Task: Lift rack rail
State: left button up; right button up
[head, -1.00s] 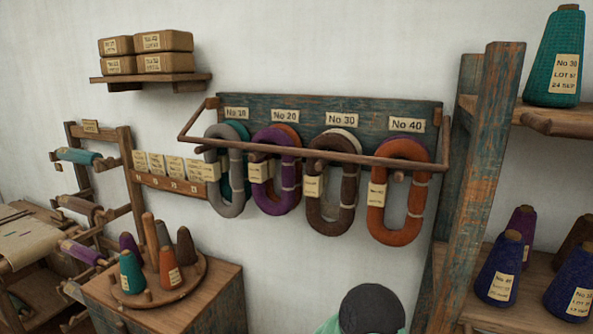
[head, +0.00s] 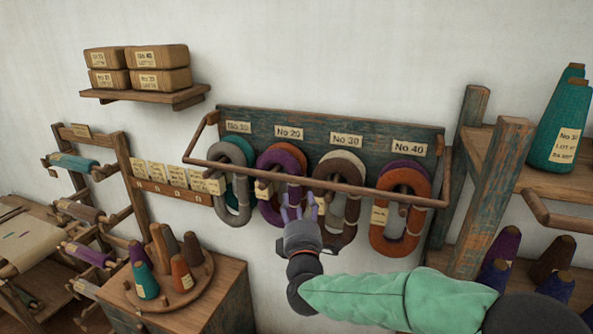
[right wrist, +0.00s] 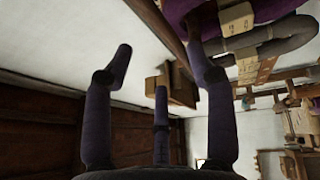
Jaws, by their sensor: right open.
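The rack rail (head: 385,190) is a long brown wooden bar across the front of a wall rack, held by a side arm at each end. It passes in front of several yarn hanks: grey, purple (head: 268,207), brown and orange (head: 385,238). My right gripper (head: 298,207) is just below the rail near its middle, in front of the purple and brown hanks, fingers pointing up. It is open and empty. In the right wrist view the spread dark fingers (right wrist: 160,62) show with a wooden bar, likely the rail (right wrist: 158,22), passing above and between them. My left gripper is out of view.
The blue-green backboard (head: 330,122) carries number labels. A shelf unit with a teal cone (head: 562,125) stands at right. A cabinet with a round cone tray (head: 208,275) stands lower left, and a small shelf (head: 175,97) with boxes hangs upper left.

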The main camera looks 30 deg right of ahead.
aim_at(297, 181)
jog(key=p+x, duration=0.1)
jog(key=x, duration=0.9)
jog(key=shift+w+d+r+p, duration=0.1)
jog(key=shift+w+d+p, duration=0.15)
jog(key=shift+p, duration=0.15)
grip_shut()
